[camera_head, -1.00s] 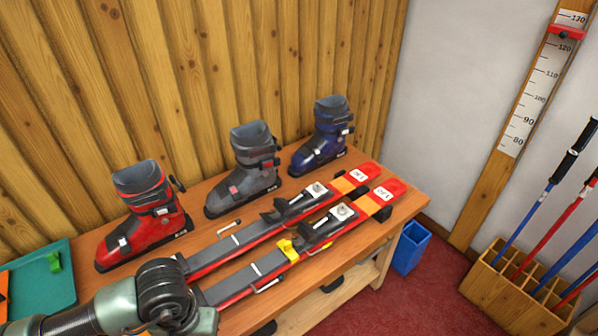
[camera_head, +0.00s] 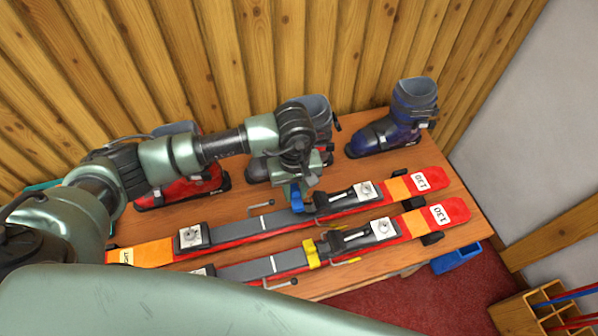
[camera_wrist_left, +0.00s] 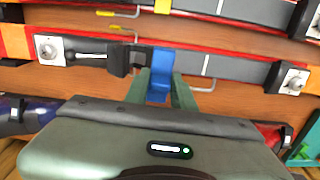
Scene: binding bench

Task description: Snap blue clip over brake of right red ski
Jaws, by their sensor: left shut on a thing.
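Two red skis with grey-black bindings lie side by side on the wooden bench, a far ski (camera_head: 240,228) and a near ski (camera_head: 288,263). My left gripper (camera_head: 297,190) reaches down over the far ski, just behind its black heel piece, shut on a blue clip (camera_head: 297,203). In the left wrist view the blue clip (camera_wrist_left: 161,70) sits between the green fingers and overlaps the far ski's middle; I cannot tell whether it is seated. A brake wire (camera_wrist_left: 205,88) sticks out beside the fingers. A yellow clip (camera_head: 312,254) is on the near ski. My right gripper is out of view.
A blue boot (camera_head: 395,125) stands at the back right; a grey boot and a red boot (camera_head: 190,190) are partly hidden behind my left arm. A blue bin (camera_head: 457,256) stands on the floor past the bench. My own arm covers the front.

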